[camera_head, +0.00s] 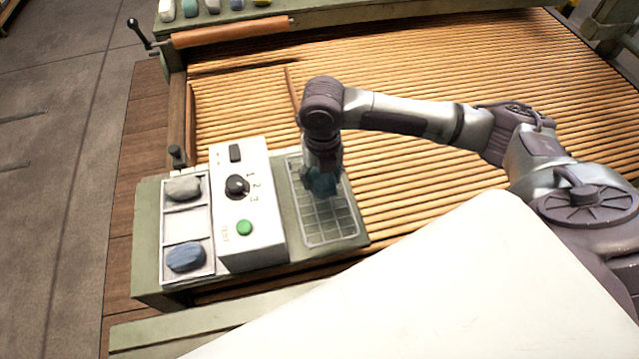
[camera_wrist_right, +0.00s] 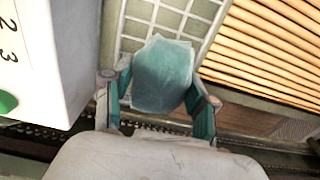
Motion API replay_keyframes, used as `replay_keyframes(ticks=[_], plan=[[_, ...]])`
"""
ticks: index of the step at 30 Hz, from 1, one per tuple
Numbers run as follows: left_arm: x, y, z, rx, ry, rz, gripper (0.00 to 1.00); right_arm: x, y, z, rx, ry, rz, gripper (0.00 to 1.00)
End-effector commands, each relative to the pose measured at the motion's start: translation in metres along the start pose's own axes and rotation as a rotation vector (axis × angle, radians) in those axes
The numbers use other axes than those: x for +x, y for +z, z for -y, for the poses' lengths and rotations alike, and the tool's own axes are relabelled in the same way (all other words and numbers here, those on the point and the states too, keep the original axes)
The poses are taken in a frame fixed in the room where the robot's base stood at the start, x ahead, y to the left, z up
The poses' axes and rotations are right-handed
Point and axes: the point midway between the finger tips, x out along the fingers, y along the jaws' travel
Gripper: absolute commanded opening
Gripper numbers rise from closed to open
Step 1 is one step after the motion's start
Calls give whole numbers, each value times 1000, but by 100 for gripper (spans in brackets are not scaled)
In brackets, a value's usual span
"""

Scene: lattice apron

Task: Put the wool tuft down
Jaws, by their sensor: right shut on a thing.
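My right gripper (camera_head: 322,172) reaches down from the right over the white grid plate (camera_head: 328,229) on the green bench. In the right wrist view the gripper (camera_wrist_right: 158,98) is shut on a teal wool tuft (camera_wrist_right: 163,72), held between its two fingers. In the head view the tuft (camera_head: 321,184) is a small teal patch, partly hidden by the gripper. The grid plate (camera_wrist_right: 138,29) shows beyond the tuft in the wrist view. I cannot tell whether the tuft touches the plate. My left gripper is out of view.
A white control box (camera_head: 255,178) with a dial and green button stands close left of the grid. Left of it, a compartment tray (camera_head: 187,221) holds a grey tuft (camera_head: 183,189) and a blue tuft (camera_head: 186,257). A wooden slatted lattice (camera_head: 420,200) spreads right and behind.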

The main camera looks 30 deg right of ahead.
Motion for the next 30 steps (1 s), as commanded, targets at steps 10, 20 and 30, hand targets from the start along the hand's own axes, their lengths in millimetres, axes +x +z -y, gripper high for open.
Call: replay_keyframes(ticks=[10, 20, 30], plan=[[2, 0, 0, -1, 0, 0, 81, 27, 11, -2, -1, -1, -2, 36], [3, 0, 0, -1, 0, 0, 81, 47, 12, -2, -1, 0, 2, 36], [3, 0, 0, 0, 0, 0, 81, 50, 12, -2, -1, 0, 1, 82]])
